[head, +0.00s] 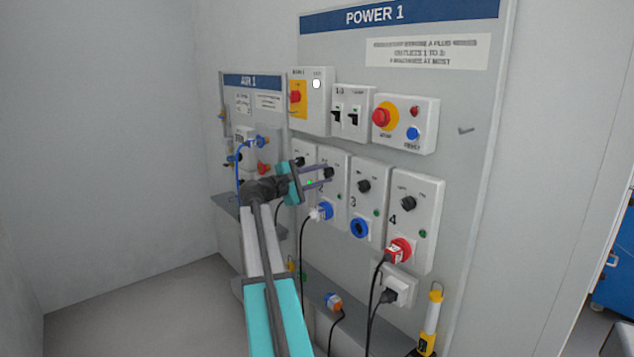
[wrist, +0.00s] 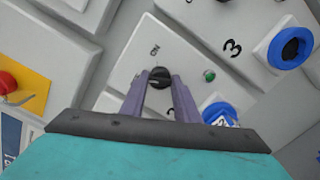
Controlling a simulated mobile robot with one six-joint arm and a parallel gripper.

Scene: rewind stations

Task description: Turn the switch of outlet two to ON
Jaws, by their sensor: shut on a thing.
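The outlet two switch is a black rotary knob (wrist: 160,74) on a light grey box (head: 334,187). My gripper (wrist: 160,84) is at the front of that box, its two purple fingers shut on the knob, one on each side. In the head view my gripper (head: 328,176) reaches it from the left and partly covers the box. An ON mark (wrist: 155,50) shows beside the knob in the wrist view. The knob's pointer is too small to read. A green lamp (wrist: 209,75) is beside the knob. A blue socket (head: 325,210) below holds a white plug.
Outlet three (head: 364,203) and outlet four (head: 414,220) stand close on the right, with knobs of their own. Breaker switches (head: 352,113) and a red stop button (head: 382,117) are above. Black cables hang below. A grey shelf (head: 362,312) juts out under the outlets.

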